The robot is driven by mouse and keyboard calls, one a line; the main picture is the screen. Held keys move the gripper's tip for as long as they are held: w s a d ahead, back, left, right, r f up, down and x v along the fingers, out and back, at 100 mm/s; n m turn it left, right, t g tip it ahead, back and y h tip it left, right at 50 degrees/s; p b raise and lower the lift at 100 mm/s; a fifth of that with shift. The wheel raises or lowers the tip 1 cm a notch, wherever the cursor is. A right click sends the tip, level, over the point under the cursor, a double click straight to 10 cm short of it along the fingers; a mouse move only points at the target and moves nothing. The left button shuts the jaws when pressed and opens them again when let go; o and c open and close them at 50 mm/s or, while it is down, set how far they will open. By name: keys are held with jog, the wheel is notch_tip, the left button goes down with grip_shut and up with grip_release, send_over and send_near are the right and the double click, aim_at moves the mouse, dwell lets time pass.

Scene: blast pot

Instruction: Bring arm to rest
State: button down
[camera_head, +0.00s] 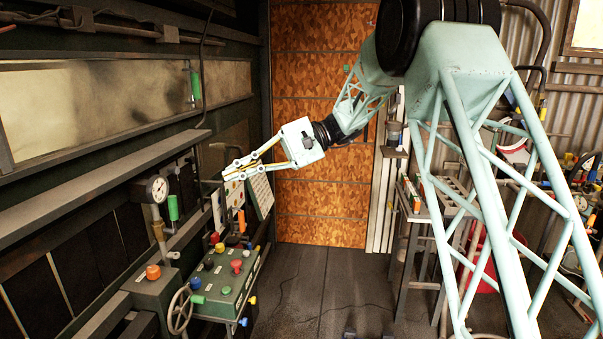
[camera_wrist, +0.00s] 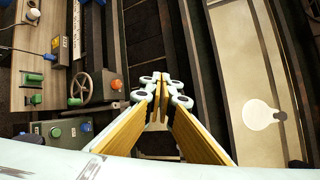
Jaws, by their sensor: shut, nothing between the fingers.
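My arm reaches from the upper right across the head view. Its gripper (camera_head: 228,174) is at the left end, above the green control box (camera_head: 225,277) and in front of the panels on the left wall. In the wrist view my gripper (camera_wrist: 161,84) has its fingertips together with nothing between them. The fingers point toward the dark wall and ledges and appear clear of them. The control box, with its coloured buttons and knobs, is below the gripper in the head view.
A handwheel (camera_head: 180,310) and a box with an orange button (camera_head: 153,272) stand at lower left. A pressure gauge (camera_head: 157,189) is left of the gripper. An orange patterned door (camera_head: 325,190) is behind. A metal table (camera_head: 437,207) stands right. The middle floor (camera_head: 315,290) is mostly clear.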

jog(key=s+d+r+t+h, duration=0.1)
jog(key=s+d+t+h, duration=0.15)
jog(key=s+d, duration=0.8)
jog(key=s+d+r+t+h, duration=0.15)
jog(key=s+d+h, duration=0.4)
jog(key=s, duration=0.85)
jog(key=s+d+f+t+h, duration=0.2)
jog(key=s+d+f, duration=0.1)
jog(key=s+d, duration=0.8)
jog(key=s+d+f+n+t+h, duration=0.1)
jog(key=s+d+f+t+h, duration=0.2)
jog(key=s+d, duration=0.8)
jog(key=shift+s+d+f+h, duration=0.3)
jog(key=shift+s+d+f, duration=0.1)
jog(key=shift+s, duration=0.9)
jog(key=c, duration=3.4)
grip_release()
